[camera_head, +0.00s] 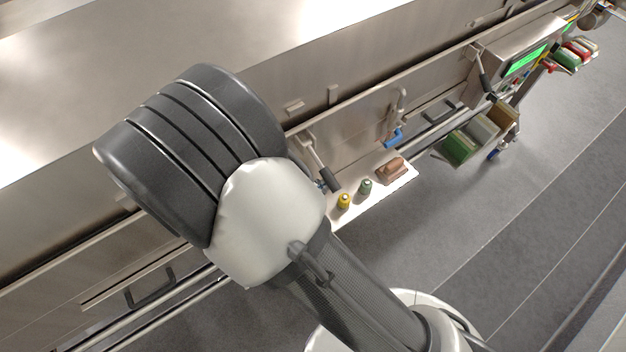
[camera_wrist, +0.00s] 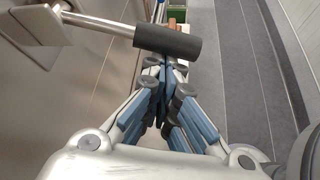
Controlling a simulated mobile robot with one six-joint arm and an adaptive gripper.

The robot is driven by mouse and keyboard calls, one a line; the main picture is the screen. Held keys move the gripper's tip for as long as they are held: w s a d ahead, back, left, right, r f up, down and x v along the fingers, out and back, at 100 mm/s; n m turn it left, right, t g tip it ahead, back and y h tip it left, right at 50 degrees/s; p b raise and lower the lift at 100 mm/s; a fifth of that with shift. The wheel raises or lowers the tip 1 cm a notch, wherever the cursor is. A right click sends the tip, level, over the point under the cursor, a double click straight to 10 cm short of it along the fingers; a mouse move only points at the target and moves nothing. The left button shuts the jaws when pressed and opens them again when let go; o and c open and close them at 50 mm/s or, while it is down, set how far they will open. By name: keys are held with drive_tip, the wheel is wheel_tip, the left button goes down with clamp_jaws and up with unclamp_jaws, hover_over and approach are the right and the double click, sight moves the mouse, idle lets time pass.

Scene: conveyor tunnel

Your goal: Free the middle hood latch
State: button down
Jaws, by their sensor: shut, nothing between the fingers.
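A hood latch (camera_head: 318,162), a metal lever with a dark cylindrical grip, slants down from the hood just right of my arm in the head view. It is probably the middle one. In the wrist view a latch lever with a dark grip (camera_wrist: 167,41) reaches across from a bracket on the left. My gripper (camera_wrist: 166,68) is shut and empty, its blue-grey fingers together just below that grip in the picture. I cannot tell whether they touch it. In the head view my arm hides most of the gripper. Another latch (camera_head: 484,77) hangs further right.
A white shelf (camera_head: 405,178) below the hood holds a yellow bottle (camera_head: 344,201), a green bottle (camera_head: 365,187) and a brown block (camera_head: 391,171). A blue-handled tool (camera_head: 394,136) hangs above it. Several bins (camera_head: 478,133) and a green-lit panel (camera_head: 525,60) are further right. The grey floor aisle is clear.

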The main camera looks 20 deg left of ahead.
wheel_tip(320, 180, up, 10)
drive_tip(key=n+g+h+p, duration=0.3)
drive_tip(key=n+h+p, duration=0.1)
drive_tip(key=p, duration=0.6)
drive_tip(key=shift+d+n, duration=0.15)
drive_tip(key=shift+n, duration=0.35)
drive_tip(key=shift+s+r, duration=0.1)
wheel_tip(320, 180, down, 3)
drive_tip(key=s+b, duration=0.2)
drive_tip(key=v, duration=0.9)
drive_tip(key=shift+b, duration=0.45)
